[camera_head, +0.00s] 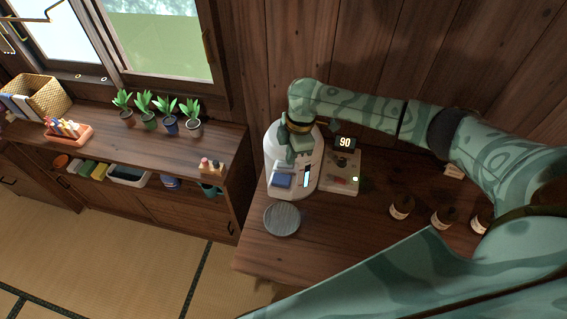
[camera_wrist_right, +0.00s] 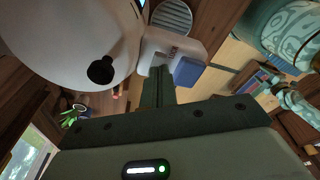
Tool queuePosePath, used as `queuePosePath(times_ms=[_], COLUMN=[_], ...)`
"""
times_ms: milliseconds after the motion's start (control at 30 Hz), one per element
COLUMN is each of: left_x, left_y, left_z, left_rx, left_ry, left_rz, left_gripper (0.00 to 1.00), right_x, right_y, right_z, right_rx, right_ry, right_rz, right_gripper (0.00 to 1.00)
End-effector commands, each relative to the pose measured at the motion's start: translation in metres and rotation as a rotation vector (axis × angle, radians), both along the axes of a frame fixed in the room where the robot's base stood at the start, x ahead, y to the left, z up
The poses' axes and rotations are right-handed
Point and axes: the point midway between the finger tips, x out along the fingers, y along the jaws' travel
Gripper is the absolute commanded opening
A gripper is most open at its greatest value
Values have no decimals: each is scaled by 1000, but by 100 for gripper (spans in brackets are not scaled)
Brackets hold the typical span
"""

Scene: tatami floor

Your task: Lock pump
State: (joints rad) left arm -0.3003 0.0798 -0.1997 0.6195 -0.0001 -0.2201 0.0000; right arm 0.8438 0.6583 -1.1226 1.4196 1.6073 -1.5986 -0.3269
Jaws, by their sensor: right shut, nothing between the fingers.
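A white rounded machine, which I take for the pump (camera_head: 276,149), stands on the wooden table. It has a blue part (camera_head: 282,181) low on its front and a lit strip (camera_head: 306,178) beside it. In the right wrist view the white body (camera_wrist_right: 62,32) fills the upper left, with a dark round spot on it, and the blue part (camera_wrist_right: 201,78) shows near the fingertips. My right gripper (camera_head: 284,163) is shut and empty in front of the machine, just above the blue part; its fingers (camera_wrist_right: 160,82) are together. I cannot tell whether they touch. My left gripper is out of view.
A control box (camera_head: 341,184) with a display reading 90 (camera_head: 345,143) stands right of the machine. A grey ribbed disc (camera_head: 282,218) lies in front. Several brown jars (camera_head: 401,207) stand to the right. A cabinet (camera_head: 110,147) with potted plants (camera_head: 145,107) is at left.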

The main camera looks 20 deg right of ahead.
Motion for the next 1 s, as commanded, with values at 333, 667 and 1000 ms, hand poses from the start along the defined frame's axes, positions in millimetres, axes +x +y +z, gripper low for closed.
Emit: queuePosePath(times_ms=[333, 667, 1000], left_x=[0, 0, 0], left_y=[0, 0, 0], left_z=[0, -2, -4], left_rx=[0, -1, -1], left_ry=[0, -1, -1], left_rz=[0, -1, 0], left_gripper=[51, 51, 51], right_x=[0, 0, 0], right_y=[0, 0, 0], right_z=[0, -5, -10], right_rx=[0, 0, 0], right_ry=[0, 0, 0], right_rz=[0, 0, 0], right_gripper=[0, 0, 0])
